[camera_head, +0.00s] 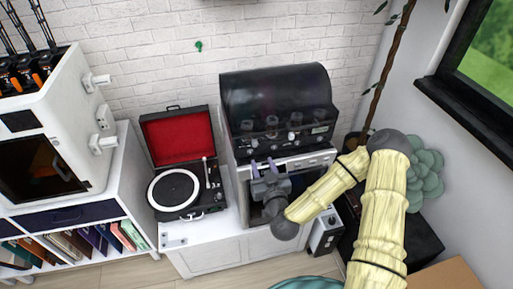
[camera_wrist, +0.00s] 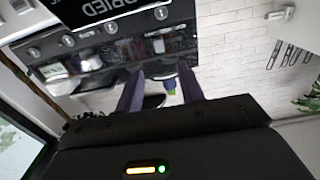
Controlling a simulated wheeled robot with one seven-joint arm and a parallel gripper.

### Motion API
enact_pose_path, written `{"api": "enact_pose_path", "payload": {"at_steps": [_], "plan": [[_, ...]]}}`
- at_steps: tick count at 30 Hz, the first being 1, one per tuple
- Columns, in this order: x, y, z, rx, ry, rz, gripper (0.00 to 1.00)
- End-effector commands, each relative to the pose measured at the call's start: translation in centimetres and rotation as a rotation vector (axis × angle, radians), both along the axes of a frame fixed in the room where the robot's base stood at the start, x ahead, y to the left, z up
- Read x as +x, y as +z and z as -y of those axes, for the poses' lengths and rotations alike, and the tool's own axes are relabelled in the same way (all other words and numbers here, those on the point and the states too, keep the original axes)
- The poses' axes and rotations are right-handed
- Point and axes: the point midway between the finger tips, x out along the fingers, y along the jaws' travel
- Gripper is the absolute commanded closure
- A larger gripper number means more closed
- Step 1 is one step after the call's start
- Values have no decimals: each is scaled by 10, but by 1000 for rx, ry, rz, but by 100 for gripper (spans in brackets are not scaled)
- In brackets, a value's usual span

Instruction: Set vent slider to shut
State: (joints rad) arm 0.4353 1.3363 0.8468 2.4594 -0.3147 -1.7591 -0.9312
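My gripper (camera_head: 264,166) has two purple fingers spread apart with nothing between them. It is in front of the opening of the machine (camera_head: 277,93) with a dark domed top, just below its front panel. In the wrist view the fingers (camera_wrist: 160,82) point toward a surface with dark and pale parts, and a small coloured patch shows between them. I cannot tell which part is the vent slider, nor its setting. Small knobs and a dark display sit on the machine front. My gripper and forearm hide part of its lower opening.
A record player (camera_head: 180,189) with an open red-lined lid stands left of the machine. A white cabinet (camera_head: 84,125) with knobs is at far left, above book shelves. A plant (camera_head: 427,172) and a window are at right. A grey-white box (camera_head: 325,232) stands low beside the machine.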

Motion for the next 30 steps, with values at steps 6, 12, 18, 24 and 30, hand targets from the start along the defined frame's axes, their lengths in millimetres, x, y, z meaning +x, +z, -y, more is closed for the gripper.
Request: {"api": "enact_pose_path", "payload": {"at_steps": [6, 12, 18, 24, 30], "plan": [[34, 3, -9, 1, -3, 1, 62], [63, 2, -18, 0, -3, 1, 62], [81, 1, -23, 0, -1, 0, 62], [84, 0, -24, 0, 1, -1, 62], [84, 0, -24, 0, 0, -1, 78]]}}
